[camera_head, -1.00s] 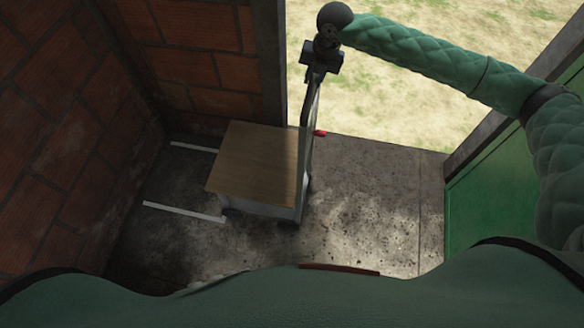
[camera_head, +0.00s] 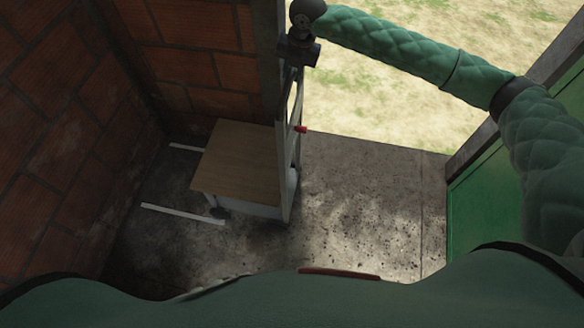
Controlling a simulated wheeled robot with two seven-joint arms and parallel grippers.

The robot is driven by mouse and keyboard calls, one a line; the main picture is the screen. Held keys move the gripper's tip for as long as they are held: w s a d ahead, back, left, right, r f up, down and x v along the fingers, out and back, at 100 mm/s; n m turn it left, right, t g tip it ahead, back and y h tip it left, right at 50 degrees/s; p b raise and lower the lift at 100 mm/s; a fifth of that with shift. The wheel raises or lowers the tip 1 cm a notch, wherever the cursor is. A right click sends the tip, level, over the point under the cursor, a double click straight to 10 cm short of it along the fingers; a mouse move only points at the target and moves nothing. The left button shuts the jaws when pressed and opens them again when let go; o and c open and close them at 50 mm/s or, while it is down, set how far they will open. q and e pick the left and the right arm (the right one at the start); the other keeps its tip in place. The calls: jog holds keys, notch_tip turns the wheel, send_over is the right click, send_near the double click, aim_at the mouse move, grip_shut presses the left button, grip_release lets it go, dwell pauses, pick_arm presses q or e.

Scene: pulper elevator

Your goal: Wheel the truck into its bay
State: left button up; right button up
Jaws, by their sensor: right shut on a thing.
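The truck (camera_head: 238,163) is a low platform cart with a wooden deck and an upright metal handle frame on its right side. It stands on the concrete floor beside the brick wall. Its bay is marked by two white floor lines (camera_head: 182,214) at the left; the deck's left edge lies over the right ends of the lines. My right gripper (camera_head: 297,55) is shut on the top of the truck's handle, the fingers mostly hidden under the wrist. My left gripper is not in view.
Brick walls (camera_head: 60,130) close off the left and back, with a door post (camera_head: 279,60) close behind the handle. A green door (camera_head: 490,205) stands at the right. Concrete floor (camera_head: 365,200) is clear right of the truck; grass lies outside.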

jog(key=w+a+b, duration=0.3)
jog(key=a+b, duration=0.1)
jog(key=a, duration=0.7)
jog(key=shift+w+a, duration=0.1)
jog(key=shift+a, duration=0.1)
jog(key=w+a+b, duration=0.3)
jog(key=a+b, duration=0.1)
jog(key=a, duration=0.7)
jog(key=shift+w+a+b, duration=0.15)
jog(key=shift+b, duration=0.2)
